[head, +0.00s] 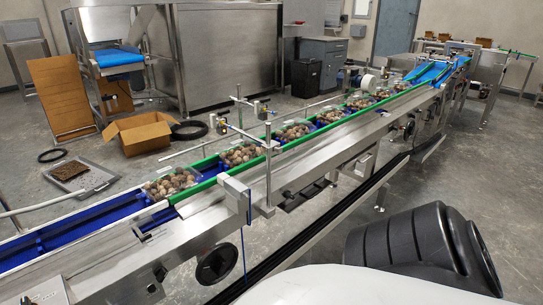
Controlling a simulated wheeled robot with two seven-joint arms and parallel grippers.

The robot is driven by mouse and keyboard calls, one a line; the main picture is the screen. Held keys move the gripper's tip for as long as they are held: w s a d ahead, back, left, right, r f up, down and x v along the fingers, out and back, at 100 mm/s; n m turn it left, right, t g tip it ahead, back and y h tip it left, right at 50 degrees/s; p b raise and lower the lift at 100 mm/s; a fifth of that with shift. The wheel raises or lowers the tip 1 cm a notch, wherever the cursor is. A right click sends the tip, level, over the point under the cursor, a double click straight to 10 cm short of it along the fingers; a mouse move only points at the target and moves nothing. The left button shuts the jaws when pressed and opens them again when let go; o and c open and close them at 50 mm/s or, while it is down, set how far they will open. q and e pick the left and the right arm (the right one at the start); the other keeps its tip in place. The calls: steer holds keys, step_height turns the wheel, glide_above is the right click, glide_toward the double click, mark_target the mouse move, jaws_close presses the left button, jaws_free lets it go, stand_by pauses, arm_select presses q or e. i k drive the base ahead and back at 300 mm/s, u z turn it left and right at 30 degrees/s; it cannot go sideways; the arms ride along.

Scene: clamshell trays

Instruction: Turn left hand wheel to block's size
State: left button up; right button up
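A black round hand wheel (217,264) sits on the near side of the conveyor, below its steel side rail, at the lower left. A second dark round part (408,128), perhaps another hand wheel, is on the same side farther right. I cannot pick out a block for certain; a pale box-like piece (235,197) is fixed on the rail above the near wheel. Neither of my grippers is in view, and nothing touches the near wheel.
The conveyor (300,175) runs from lower left to upper right, carrying clear trays of brown round items between green guides (220,175). Sensor posts (268,165) stand up from it. An open cardboard box (138,132) lies beyond.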

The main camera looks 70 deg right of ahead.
mark_target(216, 264)
steer(key=z, duration=1.65)
steer(key=k, duration=0.5)
steer(key=u, duration=0.85)
steer(key=i, duration=0.8)
steer(key=z, duration=0.65)
